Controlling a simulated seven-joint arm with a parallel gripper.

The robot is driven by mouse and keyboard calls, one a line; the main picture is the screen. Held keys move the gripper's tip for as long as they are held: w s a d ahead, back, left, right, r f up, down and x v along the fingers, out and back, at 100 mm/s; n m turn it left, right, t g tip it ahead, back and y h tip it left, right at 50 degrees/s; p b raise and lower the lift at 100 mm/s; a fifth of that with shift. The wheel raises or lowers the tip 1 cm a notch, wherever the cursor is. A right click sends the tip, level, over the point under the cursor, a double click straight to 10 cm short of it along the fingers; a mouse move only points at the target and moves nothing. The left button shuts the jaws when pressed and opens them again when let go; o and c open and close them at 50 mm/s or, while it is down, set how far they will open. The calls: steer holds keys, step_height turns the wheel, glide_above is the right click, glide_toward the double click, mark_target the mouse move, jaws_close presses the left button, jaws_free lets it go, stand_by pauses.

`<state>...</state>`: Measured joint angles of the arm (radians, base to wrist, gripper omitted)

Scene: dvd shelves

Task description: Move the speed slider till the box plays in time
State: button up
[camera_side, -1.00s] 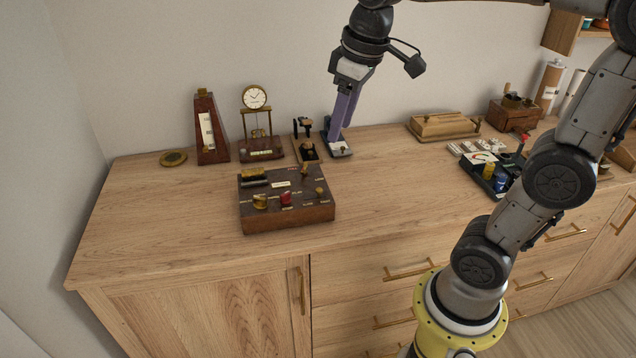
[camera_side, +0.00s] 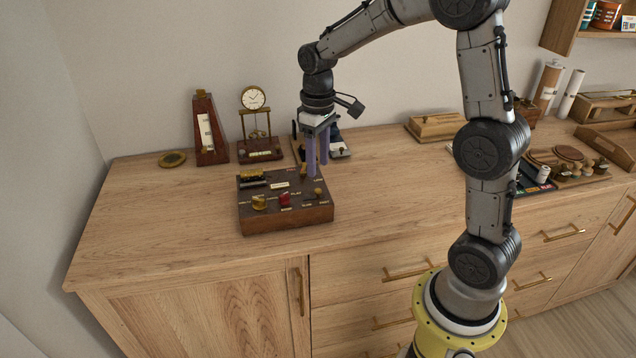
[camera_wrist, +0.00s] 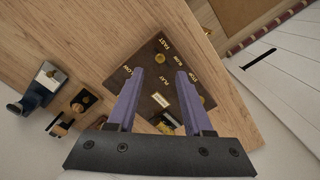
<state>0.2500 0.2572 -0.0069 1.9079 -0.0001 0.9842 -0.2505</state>
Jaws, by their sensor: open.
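The music box (camera_side: 285,214) is a dark wooden case with brass knobs and a red button (camera_side: 285,199) on its top. A brass knob (camera_side: 318,192) stands near the front right; another brass knob (camera_side: 304,171) stands at the back right, close to my fingers. My gripper (camera_side: 317,170) is open and empty, pointing down over the right side of the box. I cannot tell whether any finger touches a knob. The right finger hides part of the top.
A metronome (camera_side: 208,132), a small clock (camera_side: 254,98) and a brass disc (camera_side: 172,159) stand along the wall behind the box. Small devices (camera_wrist: 50,88) stand close behind my gripper. The counter left of the box is clear.

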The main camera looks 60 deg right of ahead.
mark_target(318, 189)
step_height(318, 189, down, 7)
steer(key=shift+r, duration=0.15)
jaws_close()
stand_by(0.4)
stand_by(1.1)
